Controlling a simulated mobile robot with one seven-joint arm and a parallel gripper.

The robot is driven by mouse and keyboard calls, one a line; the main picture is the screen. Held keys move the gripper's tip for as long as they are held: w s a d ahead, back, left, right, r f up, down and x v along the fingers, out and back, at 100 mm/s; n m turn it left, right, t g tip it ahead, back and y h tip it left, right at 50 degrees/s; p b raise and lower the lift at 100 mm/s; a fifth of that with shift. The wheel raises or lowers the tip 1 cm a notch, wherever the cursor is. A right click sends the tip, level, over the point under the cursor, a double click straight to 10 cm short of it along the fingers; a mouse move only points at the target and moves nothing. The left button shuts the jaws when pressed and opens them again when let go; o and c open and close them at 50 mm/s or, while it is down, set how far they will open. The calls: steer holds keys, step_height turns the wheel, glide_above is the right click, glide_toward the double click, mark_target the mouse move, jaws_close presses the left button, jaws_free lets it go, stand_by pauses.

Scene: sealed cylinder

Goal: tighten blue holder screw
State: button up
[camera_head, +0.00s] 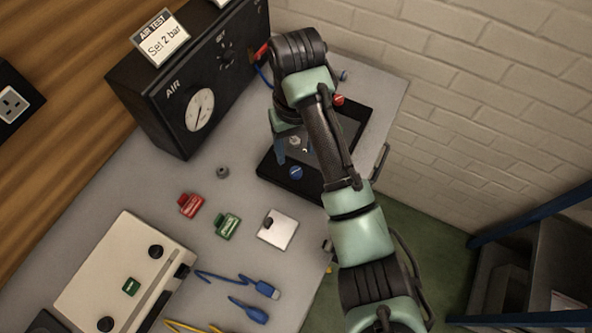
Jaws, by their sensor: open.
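A black holder plate (272,176) lies on the grey bench, partly hidden by my arm. A round blue screw head (296,172) sits at its near edge, and a red one (338,99) at its far side. A smaller blue piece (343,76) shows beyond the red one. My gripper (292,154) points down over the holder and is open, just behind the near blue screw head in the picture. I cannot tell whether it touches anything. A small pale metal part (294,141) shows by the fingers. The holder's middle is mostly hidden.
A black AIR box (185,85) with a gauge stands at the left. A brick wall (470,90) bounds the right.

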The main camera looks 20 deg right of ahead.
mark_target(296, 171)
step_height(296, 171, down, 8)
steer(key=shift+r+p, duration=0.1)
steer(key=shift+p, duration=0.25)
jaws_close()
